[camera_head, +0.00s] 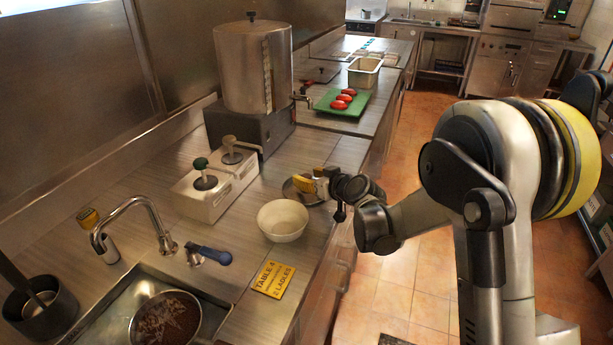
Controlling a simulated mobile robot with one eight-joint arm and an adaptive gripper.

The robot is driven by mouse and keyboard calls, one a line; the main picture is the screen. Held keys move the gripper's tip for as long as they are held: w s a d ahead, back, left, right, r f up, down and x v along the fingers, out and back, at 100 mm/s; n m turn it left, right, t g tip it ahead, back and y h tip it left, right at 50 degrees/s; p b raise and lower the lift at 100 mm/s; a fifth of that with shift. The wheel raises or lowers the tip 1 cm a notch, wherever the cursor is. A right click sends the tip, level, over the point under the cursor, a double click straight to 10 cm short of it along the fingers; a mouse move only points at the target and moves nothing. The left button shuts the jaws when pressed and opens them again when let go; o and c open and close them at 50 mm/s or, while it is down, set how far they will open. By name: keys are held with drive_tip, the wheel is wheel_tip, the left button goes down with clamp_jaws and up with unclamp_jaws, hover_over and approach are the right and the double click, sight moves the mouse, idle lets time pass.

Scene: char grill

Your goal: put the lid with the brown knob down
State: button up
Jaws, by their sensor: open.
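A round metal lid with a grey-brown knob (229,142) sits upright on the far part of a pale two-part box (215,203). A similar lid with a dark green knob (201,164) sits on the box's near part. My gripper (303,184), with yellow fingers, is open over the counter, right of the box and apart from both lids. A flat round metal piece (292,194) lies under and beside the fingers. They partly cover it, so I cannot tell whether it is a lid or whether they touch it.
A white bowl (282,221) stands just in front of my gripper. A yellow sign (272,279) lies nearer the sink. A metal urn (253,70) stands behind the box. A green board (342,103) with red items lies farther back.

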drive_tip(key=s+d+r+m+g+h+p, duration=0.1)
drive_tip(key=s+d+r, duration=0.3)
drive_tip(key=s, duration=0.4)
drive_tip(key=s+d+r+m+g+h+p, duration=0.1)
drive_tip(key=s+d+r, duration=0.3)
drive_tip(key=s, duration=0.3)
drive_tip(key=s+d+r+m+h+p, duration=0.1)
drive_tip(key=s+d+r, duration=0.25)
drive_tip(key=s, duration=0.45)
drive_tip(key=s+d+m+g+h, duration=0.1)
drive_tip(key=s+d+m+h, duration=0.1)
drive_tip(key=s+d, duration=0.3)
drive_tip(key=s+d+f+m+g+h, duration=0.1)
drive_tip(key=s+d, duration=0.3)
drive_tip(key=s, duration=0.6)
drive_tip(key=shift+s+d+f+m+h, duration=0.15)
drive_tip(key=shift+s+d+m+h, duration=0.25)
drive_tip(key=shift+h, duration=0.4)
drive_tip(key=shift+a, duration=0.15)
